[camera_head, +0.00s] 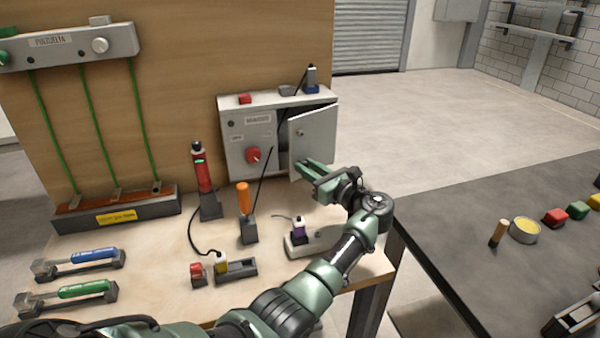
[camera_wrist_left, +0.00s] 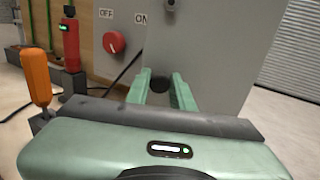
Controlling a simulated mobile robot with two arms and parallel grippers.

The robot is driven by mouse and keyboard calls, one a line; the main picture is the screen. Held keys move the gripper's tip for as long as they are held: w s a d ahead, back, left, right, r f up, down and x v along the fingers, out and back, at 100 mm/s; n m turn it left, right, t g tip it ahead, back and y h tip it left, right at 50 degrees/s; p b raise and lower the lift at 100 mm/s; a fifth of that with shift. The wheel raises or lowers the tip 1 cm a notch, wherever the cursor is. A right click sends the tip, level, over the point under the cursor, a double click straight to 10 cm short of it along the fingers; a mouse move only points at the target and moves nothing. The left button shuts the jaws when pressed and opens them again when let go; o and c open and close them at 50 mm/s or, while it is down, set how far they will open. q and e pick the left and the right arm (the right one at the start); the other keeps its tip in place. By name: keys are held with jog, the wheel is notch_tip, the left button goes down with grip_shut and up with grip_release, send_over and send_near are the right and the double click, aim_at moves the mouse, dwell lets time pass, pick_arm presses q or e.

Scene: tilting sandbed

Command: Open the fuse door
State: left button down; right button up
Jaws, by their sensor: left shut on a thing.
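The fuse door (camera_head: 318,127) is a light grey panel on the right of the grey box (camera_head: 236,150). It stands partly open, swung out from the box, with a dark gap at its left edge. In the left wrist view the door (camera_wrist_left: 215,45) fills the upper middle. My left gripper (camera_head: 308,166) is at the door's lower part. My right gripper is not in view.
A red rotary switch (camera_head: 253,155) is on the box front, left of the door. An orange-handled tool (camera_head: 244,198) and a red device (camera_head: 202,170) stand on the bench left of my arm. A dark table (camera_head: 470,250) is at right. Floor beyond the door is clear.

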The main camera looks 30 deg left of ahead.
pick_arm(q)
jog(key=shift+d, duration=0.2)
jog(key=c, duration=1.2)
grip_release()
jog(key=shift+c, duration=0.2)
jog(key=b+v, duration=0.1)
jog(key=v, duration=0.7)
jog(key=shift+w, duration=0.1)
